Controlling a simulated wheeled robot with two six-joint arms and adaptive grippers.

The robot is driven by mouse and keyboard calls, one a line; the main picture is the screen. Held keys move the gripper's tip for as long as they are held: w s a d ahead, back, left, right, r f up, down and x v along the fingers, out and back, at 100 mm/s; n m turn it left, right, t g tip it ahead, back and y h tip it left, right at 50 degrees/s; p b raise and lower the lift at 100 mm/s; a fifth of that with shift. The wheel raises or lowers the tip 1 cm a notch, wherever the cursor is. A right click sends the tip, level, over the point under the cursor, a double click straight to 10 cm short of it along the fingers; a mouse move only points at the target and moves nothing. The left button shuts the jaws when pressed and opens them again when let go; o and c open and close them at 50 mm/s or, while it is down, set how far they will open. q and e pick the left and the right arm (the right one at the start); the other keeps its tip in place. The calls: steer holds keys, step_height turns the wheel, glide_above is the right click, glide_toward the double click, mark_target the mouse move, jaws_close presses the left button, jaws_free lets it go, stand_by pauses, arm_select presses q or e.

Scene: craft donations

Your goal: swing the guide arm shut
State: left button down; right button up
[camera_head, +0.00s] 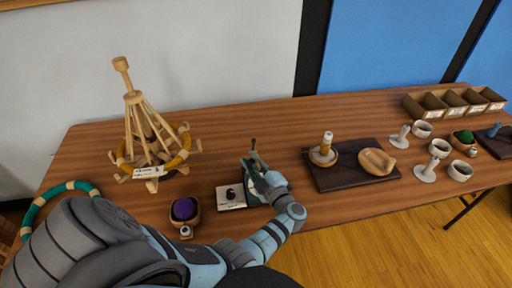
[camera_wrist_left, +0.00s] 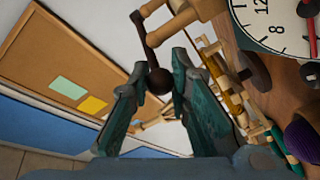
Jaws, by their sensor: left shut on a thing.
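My left gripper (camera_head: 258,172) reaches over the front middle of the table. In the left wrist view its two green fingers (camera_wrist_left: 163,90) close around a dark round knob (camera_wrist_left: 158,81) at the end of a dark, bent arm (camera_wrist_left: 142,32), which looks like the guide arm. The arm runs up to a light wooden part at the top of that view. In the head view a thin dark rod (camera_head: 253,146) stands just beyond the fingers. My gripper and wrist hide much of the device there. My right gripper is out of view.
A white dial (camera_wrist_left: 283,22) with numbers shows close by. A white block with a black knob (camera_head: 231,196) and a bowl of purple yarn (camera_head: 185,210) are left of the gripper. A wooden swift (camera_head: 133,105) stands farther left. A dark tray (camera_head: 330,178) lies right.

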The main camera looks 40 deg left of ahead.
arm_select(q)
steer(key=c, duration=1.9)
jaws_free()
steer(key=o, duration=0.5)
steer(key=shift+a+f, duration=0.1)
steer(key=shift+a, duration=0.15)
steer(key=shift+c, duration=0.2)
steer(key=shift+d, duration=0.1)
